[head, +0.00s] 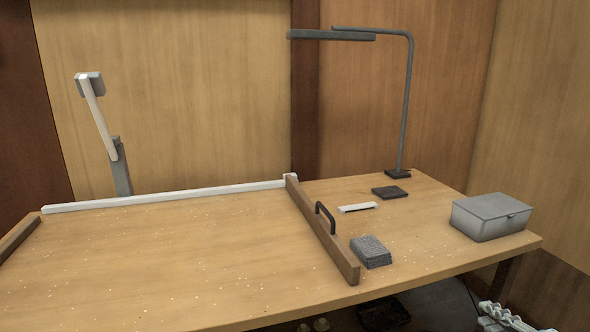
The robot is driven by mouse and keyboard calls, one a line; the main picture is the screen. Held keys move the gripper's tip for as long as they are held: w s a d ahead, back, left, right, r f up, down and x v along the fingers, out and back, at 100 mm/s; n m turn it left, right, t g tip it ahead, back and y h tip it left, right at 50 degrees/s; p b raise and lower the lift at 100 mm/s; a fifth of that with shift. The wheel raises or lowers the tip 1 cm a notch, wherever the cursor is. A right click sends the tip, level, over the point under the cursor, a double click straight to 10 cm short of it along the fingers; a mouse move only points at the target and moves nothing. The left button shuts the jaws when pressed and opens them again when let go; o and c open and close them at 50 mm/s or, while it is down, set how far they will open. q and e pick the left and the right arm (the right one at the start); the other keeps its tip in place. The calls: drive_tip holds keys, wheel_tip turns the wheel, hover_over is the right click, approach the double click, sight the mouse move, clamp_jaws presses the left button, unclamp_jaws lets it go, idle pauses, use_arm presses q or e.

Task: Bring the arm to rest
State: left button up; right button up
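Part of my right gripper (508,318) shows at the bottom right corner, low and in front of the table's right end. It is cut off by the frame edge, and its fingers are too small and partial to read. I see nothing held in it. It is apart from the table (180,255). My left gripper is not in view.
The table's left area is bare but for pale specks, bounded by wooden rails (322,232) and a white strip (165,199). At right are a grey stack (371,251), a dark pad (390,192), a lidded grey box (491,217) and a lamp (407,100). A dark crate (384,316) lies below.

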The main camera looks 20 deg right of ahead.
drive_tip(key=s+a+f+m+g+h, duration=0.1)
drive_tip(key=s+f+m+g, duration=0.25)
drive_tip(key=f, duration=0.65)
drive_tip(key=s+a+f+m+g, duration=0.15)
drive_tip(key=f+m+g, duration=0.3)
drive_tip(key=f, duration=0.55)
drive_tip(key=s+a+f+m+g+h, duration=0.1)
drive_tip(key=s+f+m+g, duration=0.3)
drive_tip(key=f, duration=0.6)
drive_tip(key=a+f+m+y, duration=0.1)
drive_tip(key=a+f, duration=0.1)
drive_tip(key=a, duration=0.7)
drive_tip(key=s+a+f+m+y, duration=0.1)
drive_tip(key=a+f+m+y, duration=0.1)
drive_tip(key=a, duration=0.7)
drive_tip(key=shift+s+a+f, duration=0.2)
drive_tip(key=shift+s+f, duration=0.05)
drive_tip(key=shift+f, duration=0.2)
drive_tip(key=shift+w+a, duration=0.1)
